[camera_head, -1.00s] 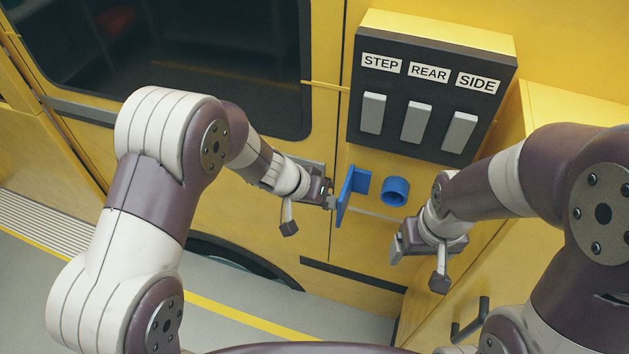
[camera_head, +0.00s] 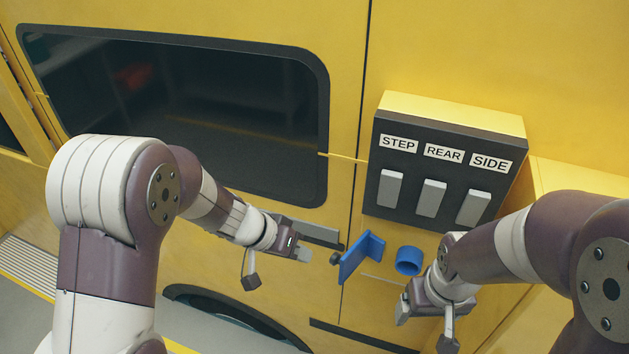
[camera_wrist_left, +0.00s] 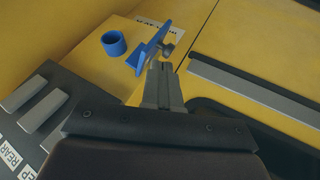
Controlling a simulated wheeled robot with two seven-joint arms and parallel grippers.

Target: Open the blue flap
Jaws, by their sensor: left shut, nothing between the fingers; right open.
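The blue flap (camera_head: 361,256) stands swung out from the yellow wall, to the left of a short blue ring (camera_head: 408,260) that is uncovered. A small dark knob (camera_head: 335,258) shows at its left side. My left gripper (camera_head: 304,254) is shut and empty, a small gap left of the knob. In the left wrist view the flap (camera_wrist_left: 148,46) and the ring (camera_wrist_left: 114,43) lie beyond my fingertips (camera_wrist_left: 162,70); whether they touch the knob is unclear there. My right gripper (camera_head: 424,325) is open and empty, below and right of the ring.
A dark panel (camera_head: 408,205) with three grey switches labelled STEP, REAR and SIDE hangs above the ring. A yellow side wall (camera_head: 580,178) stands at the right. A dark window (camera_head: 180,110) fills the upper left. A grey strip (camera_head: 318,235) lies behind my left gripper.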

